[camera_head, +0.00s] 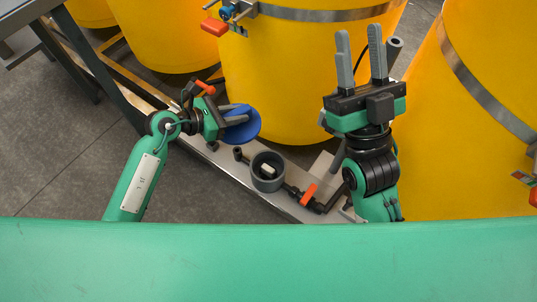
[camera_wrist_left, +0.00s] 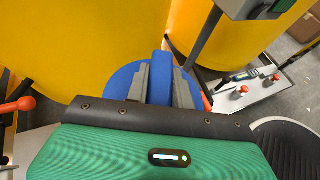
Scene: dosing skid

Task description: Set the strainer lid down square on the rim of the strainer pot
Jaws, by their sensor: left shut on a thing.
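The blue strainer lid (camera_head: 246,128) is a round disc held up left of and beyond the strainer pot, apart from it. My left gripper (camera_head: 240,115) is shut on its raised handle. In the left wrist view, the blue handle (camera_wrist_left: 160,64) stands between the fingers and the disc (camera_wrist_left: 117,78) shows behind them; I cannot tell how level it is. The dark grey strainer pot (camera_head: 257,176) stands open on the skid, with a pale block inside. My right gripper (camera_head: 360,55) is raised at the right, fingers apart and empty.
A pale skid rail (camera_head: 228,163) carries the pot and dark pipework. An orange valve handle (camera_head: 308,194) is right of the pot; another orange handle (camera_head: 205,87) is near my left gripper. Large yellow drums (camera_head: 290,80) stand behind. Grey floor (camera_head: 65,165) is clear at left.

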